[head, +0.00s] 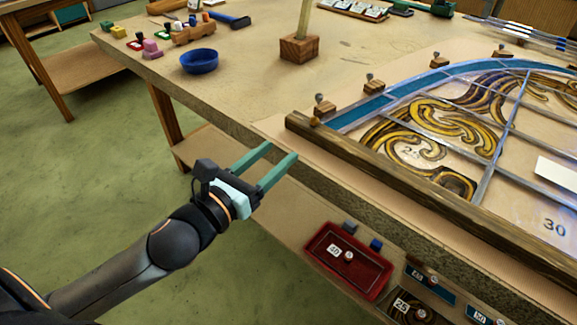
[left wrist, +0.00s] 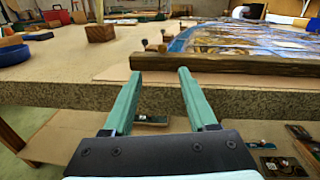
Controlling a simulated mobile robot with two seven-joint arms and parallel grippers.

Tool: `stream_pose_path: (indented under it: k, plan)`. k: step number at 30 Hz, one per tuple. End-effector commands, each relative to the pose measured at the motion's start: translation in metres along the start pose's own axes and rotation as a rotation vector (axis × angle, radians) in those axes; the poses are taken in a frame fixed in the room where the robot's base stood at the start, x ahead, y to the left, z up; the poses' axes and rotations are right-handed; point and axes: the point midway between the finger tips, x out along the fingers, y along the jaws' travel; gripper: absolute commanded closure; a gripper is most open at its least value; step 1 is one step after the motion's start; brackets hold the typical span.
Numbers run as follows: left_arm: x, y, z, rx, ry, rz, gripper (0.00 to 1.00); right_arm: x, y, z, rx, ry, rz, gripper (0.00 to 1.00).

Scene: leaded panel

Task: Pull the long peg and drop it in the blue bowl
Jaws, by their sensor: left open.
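The blue bowl (head: 199,66) stands on the workbench in the head view, left of the middle; part of it shows at the left edge of the left wrist view (left wrist: 12,54). A tall pale stick (head: 304,22) stands upright in a square wooden block (head: 299,48) to the bowl's right. A small wooden block with several coloured pegs (head: 190,32) lies behind the bowl; which peg is the long one I cannot tell. My left gripper (head: 281,153) is open and empty at the bench's front edge, well short of bowl and block. My right gripper is not in view.
The leaded panel (head: 440,130) lies on the right behind a dark wooden bar (head: 400,180). Small wooden blocks with knobs line its curved edge. A red tray (head: 347,262) sits below the bench edge. Bench top between bar and bowl is clear.

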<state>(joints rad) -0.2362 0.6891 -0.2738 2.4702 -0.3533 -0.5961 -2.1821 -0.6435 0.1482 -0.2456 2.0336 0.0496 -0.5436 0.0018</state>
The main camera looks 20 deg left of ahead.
Motion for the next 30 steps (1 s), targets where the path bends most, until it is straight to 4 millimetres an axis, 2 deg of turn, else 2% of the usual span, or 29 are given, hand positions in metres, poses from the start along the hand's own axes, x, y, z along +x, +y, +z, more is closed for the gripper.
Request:
stream_pose_path:
  k: [6, 11, 30]
  plan:
    - [0.0, -0.002, 0.005, 0.087, -0.021, -0.006, 0.42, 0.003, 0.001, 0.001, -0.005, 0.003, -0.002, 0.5]
    - [0.011, -0.001, 0.007, 0.089, -0.023, -0.004, 0.42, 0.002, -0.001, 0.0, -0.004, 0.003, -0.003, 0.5]
    - [0.11, -0.003, 0.007, 0.084, -0.021, -0.006, 0.42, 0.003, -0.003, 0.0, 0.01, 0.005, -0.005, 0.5]
